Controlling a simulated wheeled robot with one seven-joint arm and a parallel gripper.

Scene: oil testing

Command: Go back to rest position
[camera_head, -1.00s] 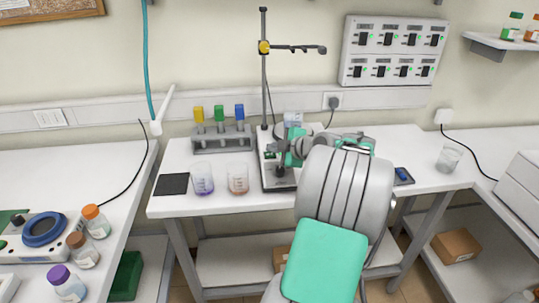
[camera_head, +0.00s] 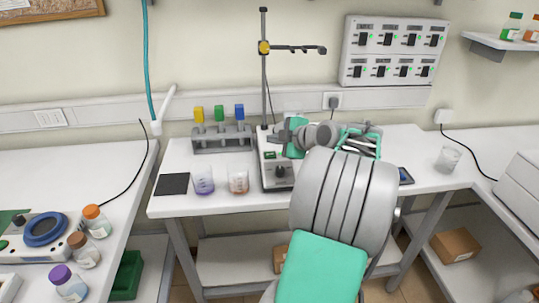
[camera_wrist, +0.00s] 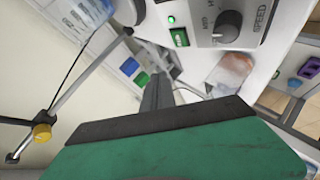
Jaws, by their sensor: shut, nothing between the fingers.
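My gripper (camera_head: 281,136), dark fingers with a green body, is above the stirrer hotplate (camera_head: 279,177) on the middle table. In the wrist view the fingers (camera_wrist: 158,92) show as one dark block, shut and empty. The hotplate's white front with its dark knob also shows in the wrist view (camera_wrist: 228,22). A clear glass container (camera_wrist: 84,12) is cut off at the top left of the wrist view. My arm hides part of the table's right half.
A stand pole with a clamp (camera_head: 290,48) rises behind the hotplate. A beaker with purple liquid (camera_head: 203,181) and one with orange liquid (camera_head: 239,181) stand left of it, before a rack (camera_head: 222,140). An empty beaker (camera_head: 447,160) and a phone (camera_head: 405,176) are on the right.

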